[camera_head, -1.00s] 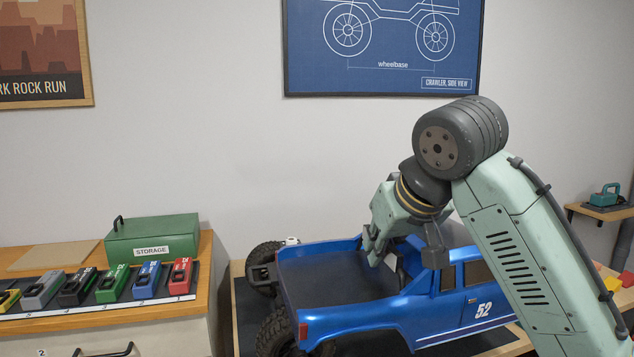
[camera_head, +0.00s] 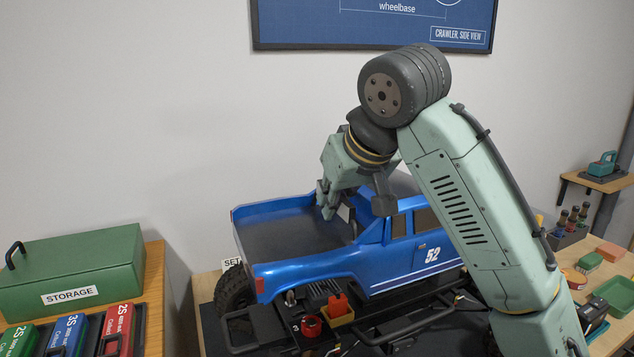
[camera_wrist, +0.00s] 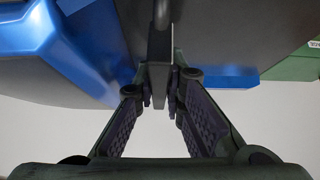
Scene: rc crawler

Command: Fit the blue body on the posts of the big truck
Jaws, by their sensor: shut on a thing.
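The blue body (camera_head: 325,277) is a pickup shell marked 52, with a dark open bed. It hangs above the big truck's dark chassis (camera_head: 400,320), with a visible gap between them. My gripper (camera_head: 328,208) is at the cab end of the bed. In the wrist view my gripper (camera_wrist: 160,95) is shut on a thin dark grey upright piece (camera_wrist: 159,60) of the body. One upright post (camera_head: 290,298) shows near the body's tail. Other posts are hidden under the body. A black wheel (camera_head: 235,291) shows past the tail at the left.
A green storage box (camera_head: 80,265) and battery packs (camera_head: 68,334) stand on the left bench. Red and orange parts (camera_head: 338,306) sit on the chassis. Green trays (camera_head: 614,293) and small items lie at the right. A wall stands close behind the truck.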

